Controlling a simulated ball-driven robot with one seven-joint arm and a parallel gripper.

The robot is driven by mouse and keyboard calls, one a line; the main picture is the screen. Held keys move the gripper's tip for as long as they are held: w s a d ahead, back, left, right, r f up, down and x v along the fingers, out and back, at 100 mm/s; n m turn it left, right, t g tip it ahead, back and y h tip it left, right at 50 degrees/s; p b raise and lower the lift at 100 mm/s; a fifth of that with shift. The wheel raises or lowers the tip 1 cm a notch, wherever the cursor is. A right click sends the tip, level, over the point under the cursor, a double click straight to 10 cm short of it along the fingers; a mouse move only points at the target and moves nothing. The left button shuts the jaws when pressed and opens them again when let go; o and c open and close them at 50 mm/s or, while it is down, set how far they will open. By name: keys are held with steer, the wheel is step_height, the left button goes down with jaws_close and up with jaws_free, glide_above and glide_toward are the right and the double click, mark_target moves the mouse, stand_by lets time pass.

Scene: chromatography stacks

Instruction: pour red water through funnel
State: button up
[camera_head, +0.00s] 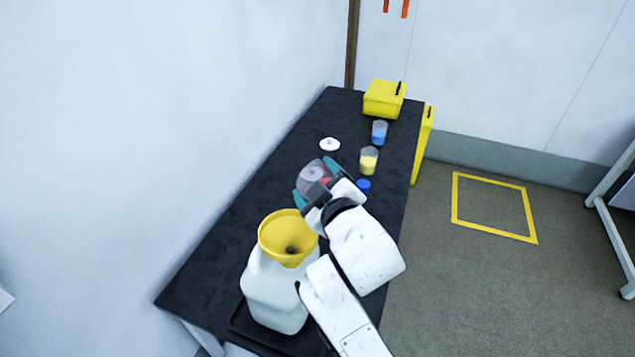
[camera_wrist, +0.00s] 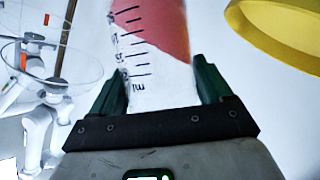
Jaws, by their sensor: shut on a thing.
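My gripper (camera_head: 316,180) is shut on a clear graduated beaker (camera_head: 312,176) with red water in it. In the wrist view the green fingers of my gripper (camera_wrist: 165,90) flank the beaker (camera_wrist: 155,65), and the red water (camera_wrist: 160,25) lies slanted in it, so the beaker is tilted. A yellow funnel (camera_head: 287,240) sits in the neck of a white jug (camera_head: 275,295). The beaker is held beyond the funnel in the head view. The funnel's yellow rim (camera_wrist: 275,35) shows at the upper right of the wrist view. I see no stream of water.
The jug stands in a black tray (camera_head: 245,325) on a dark table (camera_head: 225,255). Beyond my gripper are a beaker of yellow liquid (camera_head: 369,162), a beaker of blue liquid (camera_head: 379,133), a blue cap (camera_head: 364,185), a white lid (camera_head: 330,144) and a yellow box (camera_head: 384,98).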

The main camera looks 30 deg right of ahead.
steer(key=shift+a+r+n, duration=0.1)
steer(key=shift+r+n, duration=0.05)
steer(key=shift+n, duration=0.35)
steer(key=shift+b, duration=0.35)
steer(key=shift+r+n+t+h, duration=0.1)
steer(key=shift+n+t+h, duration=0.2)
steer(key=shift+n, duration=0.1)
steer(key=shift+a+n+h+b, duration=0.2)
steer(key=shift+n+h+b, duration=0.1)
steer(key=shift+n+b, duration=0.35)
steer(key=shift+a+r+n+t, duration=0.1)
steer(key=shift+n+t, duration=0.25)
steer(key=shift+t, duration=0.05)
steer(key=shift+b, duration=0.35)
steer(key=shift+a+n+b, duration=0.15)
steer(key=shift+n+b, duration=0.15)
steer(key=shift+n, duration=0.2)
